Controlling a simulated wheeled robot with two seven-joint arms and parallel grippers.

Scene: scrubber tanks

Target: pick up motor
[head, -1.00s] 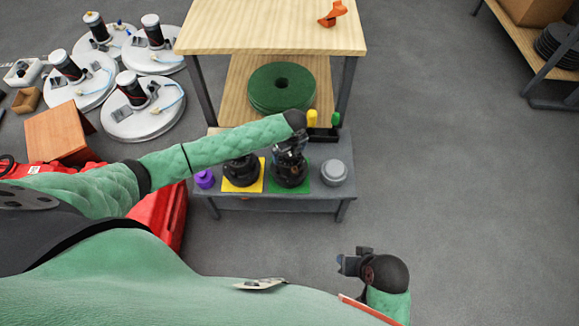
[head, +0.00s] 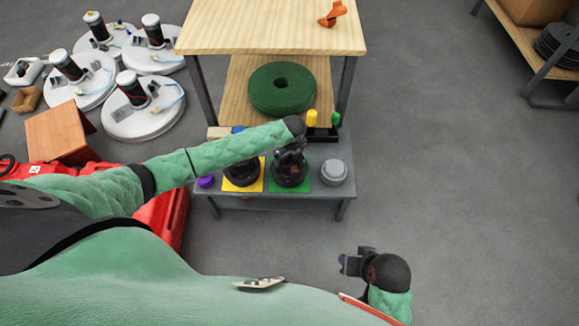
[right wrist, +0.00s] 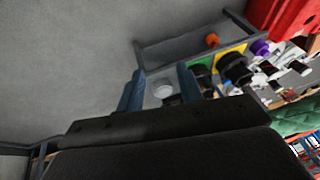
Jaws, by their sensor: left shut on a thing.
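A dark motor (head: 290,174) stands on a green square mat (head: 275,188) on the low grey bench. My left gripper (head: 290,157) comes down over it from above and is shut on its upper part; the hand hides the top of the motor and the fingertips. A similar black motor (head: 241,171) stands on a yellow mat (head: 258,186) to the left, partly under my left forearm. My right gripper (head: 352,263) is far from the bench at the lower right; in the right wrist view its two fingers (right wrist: 160,92) are apart with nothing between them.
A grey round part (head: 334,171) stands right of the green mat, and a purple part (head: 206,181) at the bench's left. A dark holder with yellow and green handles (head: 322,130) is behind. A wooden shelf unit (head: 270,40) rises behind the bench.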

